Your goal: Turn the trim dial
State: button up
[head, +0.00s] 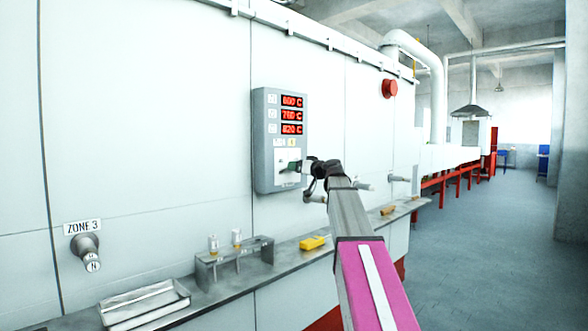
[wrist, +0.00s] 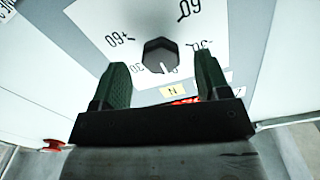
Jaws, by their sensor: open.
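The trim dial (wrist: 160,56) is a dark faceted knob with a white pointer mark, set on a white plate with printed numbers. In the head view my gripper (head: 291,167) is at the lower part of the grey control panel (head: 263,130), and hides the dial there.
The panel shows red readouts (head: 292,115) above the dial. Below runs a metal ledge (head: 226,288) with a wire-edged tray (head: 145,303), a small rack (head: 235,262) and a yellow object (head: 312,243). Pipe fittings (head: 398,178) stick out at right. The floor at right is clear.

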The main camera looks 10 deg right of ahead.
jog(key=shift+x, duration=1.4)
jog(key=c, duration=0.9)
jog(key=shift+m, duration=0.3)
jog(key=m, duration=0.5)
jog(key=shift+s+m, duration=0.1)
jog(key=shift+m, duration=0.2)
jog(key=m, duration=0.5)
jog(key=shift+m, duration=0.4)
